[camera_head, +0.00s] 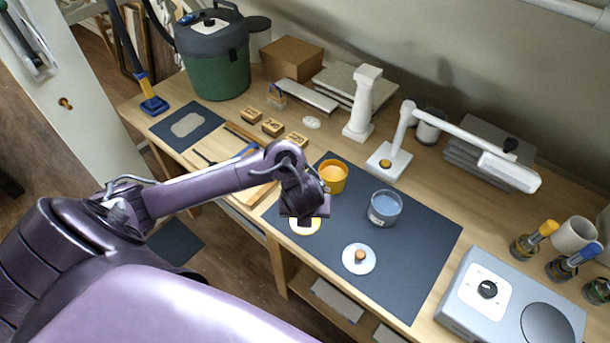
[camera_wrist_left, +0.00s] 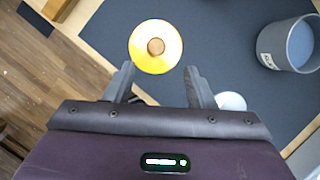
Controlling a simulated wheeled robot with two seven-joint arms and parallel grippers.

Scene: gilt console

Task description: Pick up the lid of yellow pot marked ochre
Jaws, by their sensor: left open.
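The yellow lid with a round wooden knob (camera_wrist_left: 155,46) lies flat on the dark mat, just ahead of my left fingertips. In the head view its rim (camera_head: 303,232) shows under my left gripper (camera_head: 305,212), which hides much of it. In the left wrist view my left gripper (camera_wrist_left: 160,72) is open and empty, its two fingers apart on the near side of the lid. The open yellow pot (camera_head: 333,176) stands behind the gripper on the mat; I cannot read a mark on it. My right gripper is not in view.
A blue-grey pot (camera_head: 385,210) and a white lid with a wooden knob (camera_head: 359,258) are on the mat (camera_head: 425,240) to the right. A white lamp (camera_head: 390,158) and white column (camera_head: 362,105) stand behind. A grey device (camera_head: 510,300) is at the right. The mat's right part is clear.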

